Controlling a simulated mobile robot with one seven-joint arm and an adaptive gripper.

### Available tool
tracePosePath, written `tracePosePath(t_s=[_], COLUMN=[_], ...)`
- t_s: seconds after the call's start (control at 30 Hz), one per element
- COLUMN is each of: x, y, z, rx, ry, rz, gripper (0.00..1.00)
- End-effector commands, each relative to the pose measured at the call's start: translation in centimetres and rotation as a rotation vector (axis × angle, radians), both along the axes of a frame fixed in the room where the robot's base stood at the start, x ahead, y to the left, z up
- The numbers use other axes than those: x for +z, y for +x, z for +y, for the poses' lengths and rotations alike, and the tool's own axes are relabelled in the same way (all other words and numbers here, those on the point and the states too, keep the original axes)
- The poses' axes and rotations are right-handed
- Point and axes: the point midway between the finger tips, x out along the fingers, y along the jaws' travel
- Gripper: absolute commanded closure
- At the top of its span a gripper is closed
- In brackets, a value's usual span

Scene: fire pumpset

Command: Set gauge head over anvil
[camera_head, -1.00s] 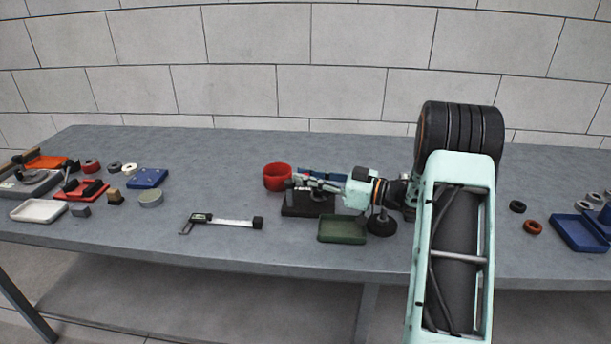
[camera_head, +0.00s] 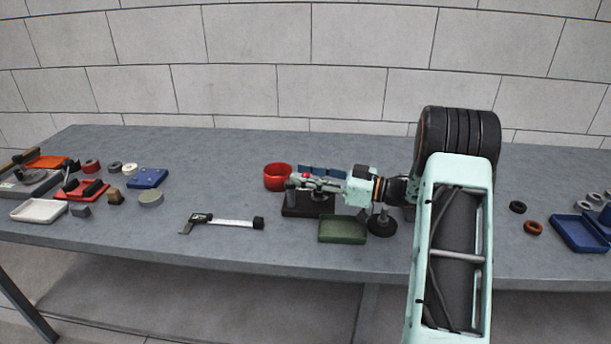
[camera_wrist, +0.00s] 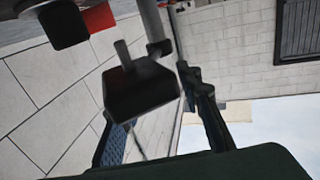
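A dark rectangular stand base (camera_head: 307,208) stands mid-table, left of my arm. My gripper (camera_head: 305,184) reaches left over it, with its jaws near a small red-topped part (camera_head: 306,176). In the wrist view, a dark block (camera_wrist: 140,92) with a short pin sits beside a pale post (camera_wrist: 155,25) with a small dark clamp. I cannot tell whether this block is the gauge head or the anvil. A dark jointed finger (camera_wrist: 205,100) shows to its right. Whether the jaws grip anything is unclear; the anvil cannot be made out in the head view.
A red pot (camera_head: 278,177) is left of the stand. A green tray (camera_head: 342,230) is in front, beside a black round base (camera_head: 382,225). A caliper (camera_head: 222,221) lies left on clear table. Blue blocks (camera_head: 322,170) stand behind my gripper.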

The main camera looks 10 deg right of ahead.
Motion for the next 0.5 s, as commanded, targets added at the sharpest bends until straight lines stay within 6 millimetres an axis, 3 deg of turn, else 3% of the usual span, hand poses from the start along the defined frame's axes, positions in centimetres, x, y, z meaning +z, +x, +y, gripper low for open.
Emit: tracePosePath(t_s=[0.27,0.5], x=[-0.1,-0.1], y=[-0.7,-3.2], z=[-1.3,-5.5], rx=[-0.004,-0.004], ry=[0.000,0.000], rz=[0.001,0.001], gripper=[0.67,0.67])
